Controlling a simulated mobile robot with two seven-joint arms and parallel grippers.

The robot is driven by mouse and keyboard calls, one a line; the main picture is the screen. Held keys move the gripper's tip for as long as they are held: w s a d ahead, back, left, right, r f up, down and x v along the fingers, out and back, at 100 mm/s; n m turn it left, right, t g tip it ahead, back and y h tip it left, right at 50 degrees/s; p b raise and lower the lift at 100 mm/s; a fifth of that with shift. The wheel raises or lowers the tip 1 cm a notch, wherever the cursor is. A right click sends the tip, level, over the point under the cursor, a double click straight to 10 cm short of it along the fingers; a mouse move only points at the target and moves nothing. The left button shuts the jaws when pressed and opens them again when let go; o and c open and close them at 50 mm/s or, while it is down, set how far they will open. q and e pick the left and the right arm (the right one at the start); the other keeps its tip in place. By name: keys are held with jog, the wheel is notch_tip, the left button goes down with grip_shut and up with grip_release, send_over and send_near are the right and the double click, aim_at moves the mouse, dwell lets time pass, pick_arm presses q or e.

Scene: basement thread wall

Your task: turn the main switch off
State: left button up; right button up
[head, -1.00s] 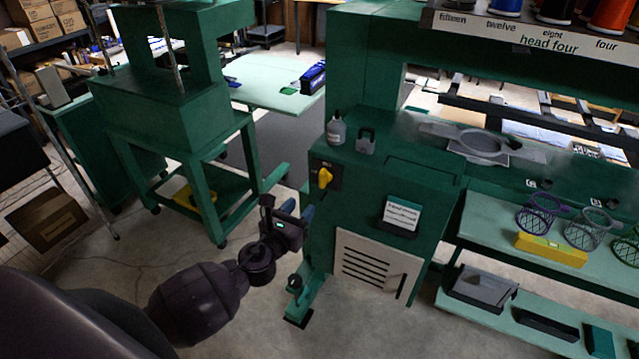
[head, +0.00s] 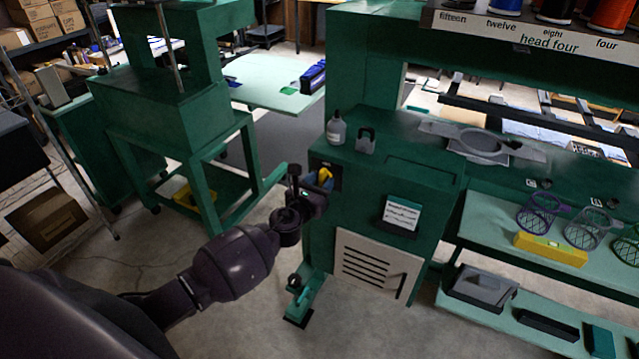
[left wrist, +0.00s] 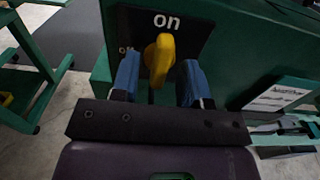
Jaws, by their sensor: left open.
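The main switch is a yellow rotary knob (left wrist: 159,60) on a black plate (left wrist: 190,32) on the green machine's end face. The plate reads "on" above the knob and a smaller, partly hidden word to its left. The knob stands close to upright, its top toward "on". My left gripper (left wrist: 157,82) is open, with one blue finger on each side of the knob; I cannot tell whether either touches it. In the head view the left gripper (head: 318,182) is at the switch and partly hides the yellow knob (head: 325,175). My right gripper is not in view.
The green machine cabinet (head: 350,215) carries a white bottle (head: 336,129), a padlock-like grey item (head: 365,141) and a notice card (head: 402,213). A green foot (head: 303,300) juts out below my arm. A green stand (head: 170,130) is at left; open floor lies between.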

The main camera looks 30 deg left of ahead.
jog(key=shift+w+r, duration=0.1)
pick_arm(q)
jog(key=shift+c, duration=0.6)
grip_shut()
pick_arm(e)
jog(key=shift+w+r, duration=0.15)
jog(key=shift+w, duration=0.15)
